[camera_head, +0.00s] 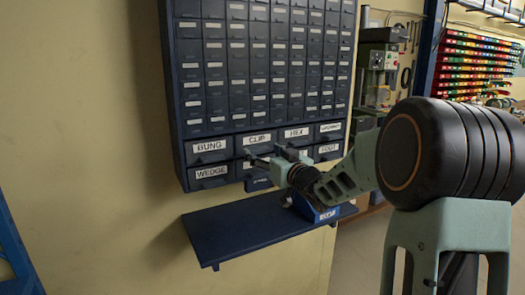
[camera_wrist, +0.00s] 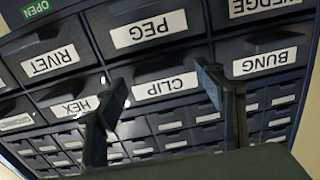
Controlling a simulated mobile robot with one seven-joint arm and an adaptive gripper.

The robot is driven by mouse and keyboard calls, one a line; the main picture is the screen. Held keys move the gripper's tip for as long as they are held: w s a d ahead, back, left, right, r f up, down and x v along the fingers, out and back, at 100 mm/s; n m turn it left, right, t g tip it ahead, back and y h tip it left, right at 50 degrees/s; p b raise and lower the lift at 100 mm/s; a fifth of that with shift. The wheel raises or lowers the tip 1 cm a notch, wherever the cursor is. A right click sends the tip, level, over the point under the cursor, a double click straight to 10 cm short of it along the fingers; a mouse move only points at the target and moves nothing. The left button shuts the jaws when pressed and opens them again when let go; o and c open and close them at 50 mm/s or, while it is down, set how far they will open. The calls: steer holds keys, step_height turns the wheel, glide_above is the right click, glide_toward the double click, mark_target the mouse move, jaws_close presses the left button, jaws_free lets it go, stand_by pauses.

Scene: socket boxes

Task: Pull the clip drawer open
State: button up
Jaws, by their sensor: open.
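The clip drawer (camera_head: 257,139) is in the upper row of large labelled drawers, between BUNG and HEX. In the wrist view its front (camera_wrist: 165,88) looks level with its neighbours, shut. My gripper (camera_head: 262,159) is in front of the cabinet, just below the CLIP label in the head view, and hides part of the drawer front. In the wrist view my gripper (camera_wrist: 160,76) has its two fingers apart, one on each side of the CLIP label, with nothing between them. Whether the fingertips touch the drawer cannot be told.
The dark cabinet (camera_head: 177,80) holds many small drawers above. Bung (camera_head: 210,147), hex (camera_head: 297,133) and peg (camera_wrist: 150,28) drawers adjoin. A blue shelf (camera_head: 235,232) juts out below, with a blue bin (camera_head: 322,213) at its right. A green OPEN label (camera_wrist: 27,12) shows at the wrist view's corner.

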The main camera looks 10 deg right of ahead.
steer(key=shift+w+a, duration=0.2)
steer(key=shift+w, duration=0.4)
